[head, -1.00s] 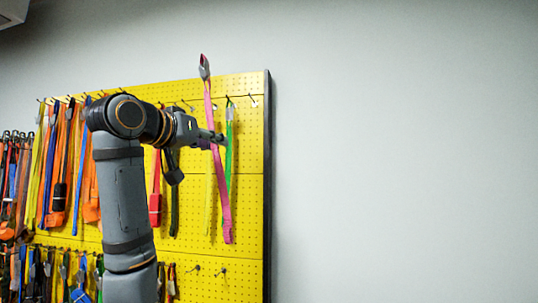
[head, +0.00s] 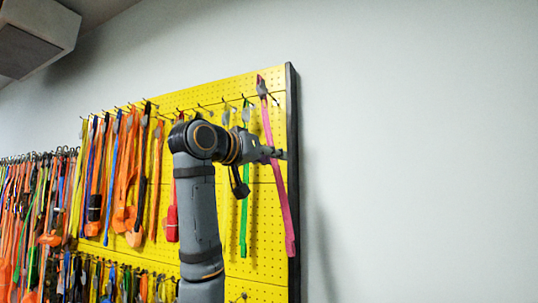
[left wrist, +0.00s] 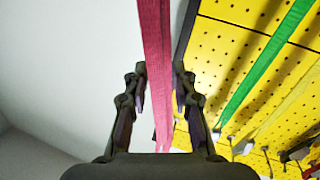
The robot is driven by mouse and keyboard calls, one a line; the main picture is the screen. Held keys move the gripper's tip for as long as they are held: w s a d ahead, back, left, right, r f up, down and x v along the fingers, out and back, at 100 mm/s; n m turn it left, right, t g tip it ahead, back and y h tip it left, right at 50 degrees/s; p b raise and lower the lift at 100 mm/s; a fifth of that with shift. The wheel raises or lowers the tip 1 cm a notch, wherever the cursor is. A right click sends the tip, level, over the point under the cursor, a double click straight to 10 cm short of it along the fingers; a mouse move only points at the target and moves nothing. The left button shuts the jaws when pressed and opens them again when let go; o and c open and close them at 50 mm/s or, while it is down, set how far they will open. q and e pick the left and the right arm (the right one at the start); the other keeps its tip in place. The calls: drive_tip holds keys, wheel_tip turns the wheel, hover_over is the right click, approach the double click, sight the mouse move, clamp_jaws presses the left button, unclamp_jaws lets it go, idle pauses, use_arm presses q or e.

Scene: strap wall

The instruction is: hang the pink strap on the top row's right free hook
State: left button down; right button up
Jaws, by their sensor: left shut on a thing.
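The pink strap (head: 279,180) hangs nearly upright, slightly tilted, in front of the yellow pegboard's right edge. Its grey top end (head: 261,85) is beside the top row's rightmost hook (head: 274,99); I cannot tell whether its loop is around that hook. My left gripper (head: 279,154) is shut on the strap around its middle. In the left wrist view the strap (left wrist: 156,50) runs down between the two fingers (left wrist: 160,92). My right gripper is in neither view.
A green strap (head: 244,190) hangs just left of the pink one. Several orange, blue and red straps (head: 125,180) fill the board's left part. The board's dark right edge (head: 292,120) is close to the gripper. Bare wall (head: 420,150) lies to the right.

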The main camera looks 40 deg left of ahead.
use_arm(q)
drive_tip(key=w, duration=0.1)
drive_tip(key=w+a, duration=0.1)
drive_tip(key=shift+w+a+p, duration=0.1)
drive_tip(key=shift+w+p, duration=0.2)
drive_tip(key=shift+p, duration=0.05)
drive_tip(key=shift+w+a+f, duration=0.1)
drive_tip(key=shift+w+f, duration=0.05)
drive_tip(key=shift+w, duration=0.5)
drive_tip(key=shift+w+p, duration=0.3)
drive_tip(key=shift+w, duration=0.1)
drive_tip(key=w, duration=0.1)
drive_tip(key=w+a+f, duration=0.1)
drive_tip(key=w, duration=0.1)
drive_tip(key=shift+w+a+f, duration=0.15)
drive_tip(key=shift+a+f, duration=0.05)
drive_tip(key=shift+f, duration=0.15)
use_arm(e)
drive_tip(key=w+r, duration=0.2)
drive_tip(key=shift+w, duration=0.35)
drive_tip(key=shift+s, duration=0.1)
